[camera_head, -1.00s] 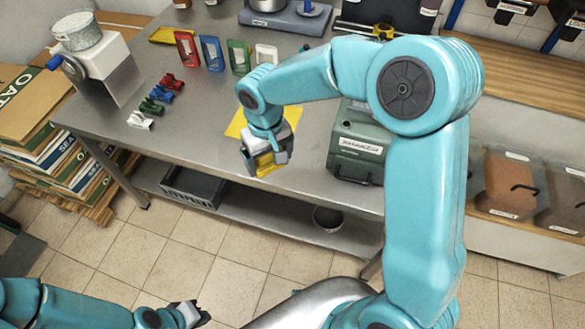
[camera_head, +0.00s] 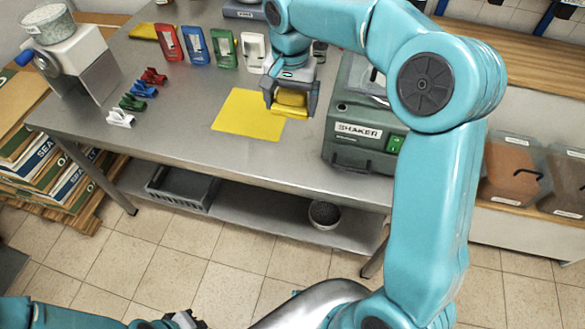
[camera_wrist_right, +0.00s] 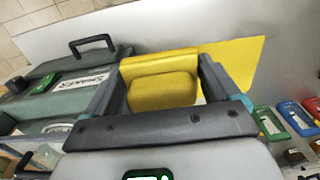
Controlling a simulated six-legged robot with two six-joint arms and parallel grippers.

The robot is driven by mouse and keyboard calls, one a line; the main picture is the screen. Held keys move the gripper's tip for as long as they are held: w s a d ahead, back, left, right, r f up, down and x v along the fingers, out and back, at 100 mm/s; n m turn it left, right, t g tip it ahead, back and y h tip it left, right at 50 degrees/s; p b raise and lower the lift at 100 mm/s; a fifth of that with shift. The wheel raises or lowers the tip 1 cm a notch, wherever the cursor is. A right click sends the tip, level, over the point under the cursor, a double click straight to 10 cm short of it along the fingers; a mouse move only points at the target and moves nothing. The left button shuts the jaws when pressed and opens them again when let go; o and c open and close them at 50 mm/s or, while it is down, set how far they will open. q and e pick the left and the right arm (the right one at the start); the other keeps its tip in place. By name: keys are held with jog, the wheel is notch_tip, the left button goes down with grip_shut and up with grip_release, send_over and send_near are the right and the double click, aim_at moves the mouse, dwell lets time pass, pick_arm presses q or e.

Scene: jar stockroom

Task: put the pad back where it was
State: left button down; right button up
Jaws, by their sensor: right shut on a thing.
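My right gripper (camera_head: 290,104) is shut on a yellow pad (camera_head: 291,101), beside the right edge of a flat yellow sheet (camera_head: 245,115) on the steel table. In the right wrist view the pad (camera_wrist_right: 162,92) sits between the two dark fingers, with the sheet (camera_wrist_right: 235,60) behind it. I cannot tell whether the pad touches the table or the sheet. My left gripper (camera_head: 185,320) is at the bottom edge of the head view, partly cut off, low over the floor and away from the table.
A green shaker machine (camera_head: 362,135) stands close to the right of my right gripper. Red, blue, green and white holders (camera_head: 196,47) stand at the back. Several coloured clips (camera_head: 138,98) lie left of the sheet. The table's front middle (camera_head: 240,160) is clear.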

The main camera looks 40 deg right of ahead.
send_over(292, 165)
notch_tip(292, 165, down, 16)
jog(key=shift+w+f, duration=0.1)
jog(key=shift+f, duration=0.1)
notch_tip(292, 165, down, 4)
jog(key=shift+r+p, duration=0.15)
jog(key=shift+p, duration=0.15)
jog(key=shift+f, duration=0.3)
